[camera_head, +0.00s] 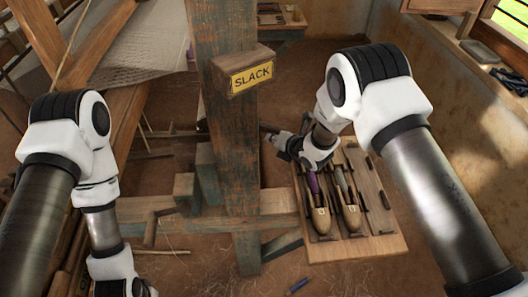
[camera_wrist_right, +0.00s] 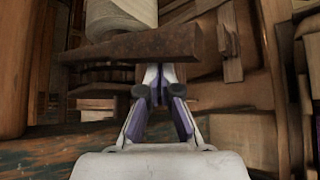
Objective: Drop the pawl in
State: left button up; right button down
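My right gripper (camera_head: 279,143) is beside the right side of the worn blue-green post, above the left edge of the shuttle board. In the right wrist view its two fingers (camera_wrist_right: 160,76) slant toward each other, with their tips close together just below a rusty brown bar (camera_wrist_right: 150,46). This bar may be the pawl, but I cannot be sure. Whether the fingers touch or grip anything cannot be made out. A yellow SLACK sign (camera_head: 251,77) is on a wooden block on the post (camera_head: 232,150). My left arm hangs at the left; its fingers are below the frame.
A wooden board (camera_head: 390,243) holds shuttles (camera_head: 350,219) to the right of the post. A pale roll (camera_wrist_right: 122,14) lies above the rusty bar. Pale woven cloth (camera_head: 135,50) stretches at the upper left. Loom beams crowd the left. A small blue item (camera_head: 297,286) lies on the earth floor.

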jog(key=v, duration=1.2)
